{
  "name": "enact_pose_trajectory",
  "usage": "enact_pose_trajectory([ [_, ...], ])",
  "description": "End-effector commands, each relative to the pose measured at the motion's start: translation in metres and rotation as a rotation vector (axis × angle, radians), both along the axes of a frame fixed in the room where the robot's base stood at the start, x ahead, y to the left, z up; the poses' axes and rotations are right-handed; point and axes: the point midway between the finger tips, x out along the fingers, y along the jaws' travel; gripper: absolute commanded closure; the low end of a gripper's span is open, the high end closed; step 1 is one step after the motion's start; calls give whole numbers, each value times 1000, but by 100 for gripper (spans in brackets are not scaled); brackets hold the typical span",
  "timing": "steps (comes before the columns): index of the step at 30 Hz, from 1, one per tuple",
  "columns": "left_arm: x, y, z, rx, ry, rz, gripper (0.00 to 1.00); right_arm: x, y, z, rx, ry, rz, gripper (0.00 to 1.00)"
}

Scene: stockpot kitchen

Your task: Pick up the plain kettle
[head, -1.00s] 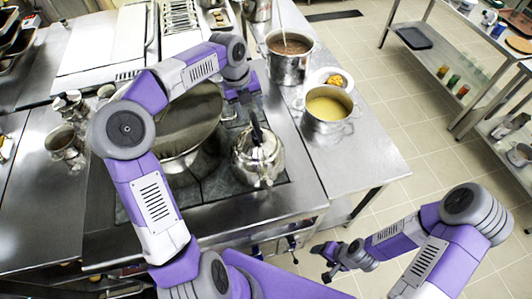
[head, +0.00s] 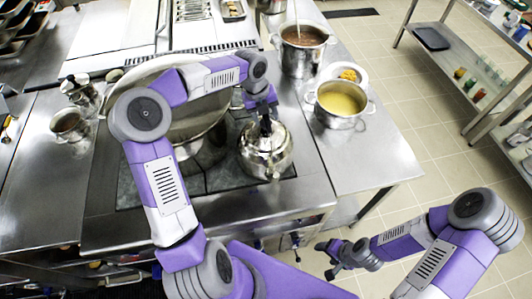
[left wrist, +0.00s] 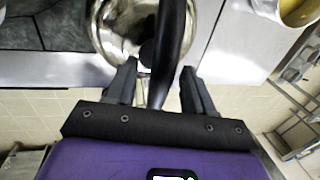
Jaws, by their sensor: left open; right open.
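The plain kettle (head: 266,155) is a shiny steel kettle with a dark handle. It stands on the front right part of the dark stove top in the head view. In the left wrist view the kettle (left wrist: 112,38) lies below the gripper, and its black handle (left wrist: 172,40) runs between the fingers. My left gripper (head: 265,112) is open at the top of the kettle; in the left wrist view its fingers (left wrist: 160,82) stand on either side of the handle, not closed on it. My right gripper (head: 328,258) is open and empty, low over the floor by the counter front.
A large steel pot (head: 180,125) stands left of the kettle, partly behind my left arm. A pot of yellow soup (head: 340,101) and a pot of brown stew (head: 303,50) stand on the right counter. The counter's front right (head: 365,150) is clear.

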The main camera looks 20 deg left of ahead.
Motion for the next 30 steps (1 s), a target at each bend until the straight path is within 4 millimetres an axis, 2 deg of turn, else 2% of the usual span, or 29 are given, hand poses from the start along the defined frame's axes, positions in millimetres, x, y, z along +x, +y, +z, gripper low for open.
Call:
enact_pose_trajectory([
  [5,0,0,0,1,-1,0,48,0,0,0,0,0,0,32],
  [15,0,0,0,1,-1,0,100,0,0,0,0,0,0,32],
  [30,0,1,1,1,-1,0,100,0,0,0,0,0,0,32],
])
